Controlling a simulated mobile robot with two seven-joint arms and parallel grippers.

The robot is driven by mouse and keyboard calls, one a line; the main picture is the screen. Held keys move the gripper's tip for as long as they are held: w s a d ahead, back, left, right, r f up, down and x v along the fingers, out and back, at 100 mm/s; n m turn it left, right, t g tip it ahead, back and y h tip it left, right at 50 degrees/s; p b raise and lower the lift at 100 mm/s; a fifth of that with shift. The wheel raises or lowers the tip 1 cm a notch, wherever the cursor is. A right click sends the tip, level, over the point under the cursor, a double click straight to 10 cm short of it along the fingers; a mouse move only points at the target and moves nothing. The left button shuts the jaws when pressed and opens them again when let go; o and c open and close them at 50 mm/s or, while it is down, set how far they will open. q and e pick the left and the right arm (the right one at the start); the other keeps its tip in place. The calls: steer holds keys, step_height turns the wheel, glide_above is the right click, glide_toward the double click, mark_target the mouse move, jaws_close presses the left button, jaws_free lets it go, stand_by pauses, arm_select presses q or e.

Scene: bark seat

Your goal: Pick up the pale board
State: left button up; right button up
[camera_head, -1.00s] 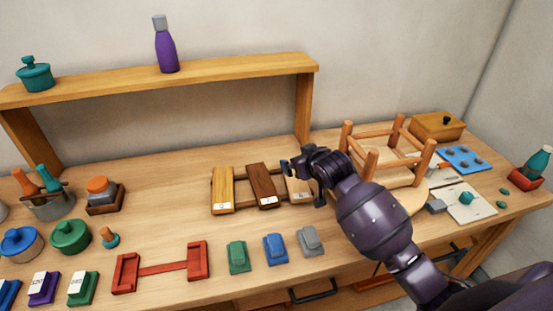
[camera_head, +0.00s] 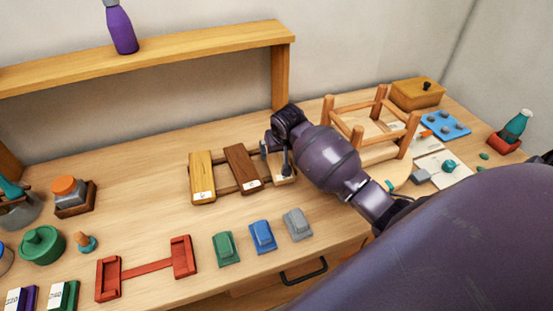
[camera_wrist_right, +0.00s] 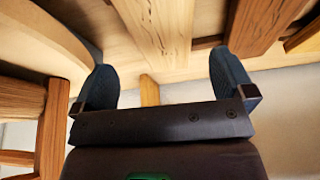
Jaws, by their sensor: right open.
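The pale board (camera_head: 284,181) lies at the right end of a row of boards on a low rack, mostly hidden by my right gripper. My right gripper (camera_head: 276,160) is over it, pointing down, with its fingers spread. In the right wrist view, the pale board (camera_wrist_right: 160,28) runs between and beyond the two open fingers of my right gripper (camera_wrist_right: 163,80), with a gap on each side. I cannot tell whether a finger touches it. My left gripper is not in view.
A dark brown board (camera_head: 242,168) lies just left, with a yellow board (camera_head: 202,178) beyond it. An upturned stool frame (camera_head: 372,128) stands close on the right. Green, blue and grey blocks (camera_head: 262,237) sit in front.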

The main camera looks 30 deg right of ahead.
mark_target(277, 157)
steer(key=shift+x, duration=2.95)
steer(key=shift+w+a+r, duration=0.1)
steer(key=shift+w, duration=0.05)
steer(key=shift+c, duration=0.5)
steer(key=c, duration=0.9)
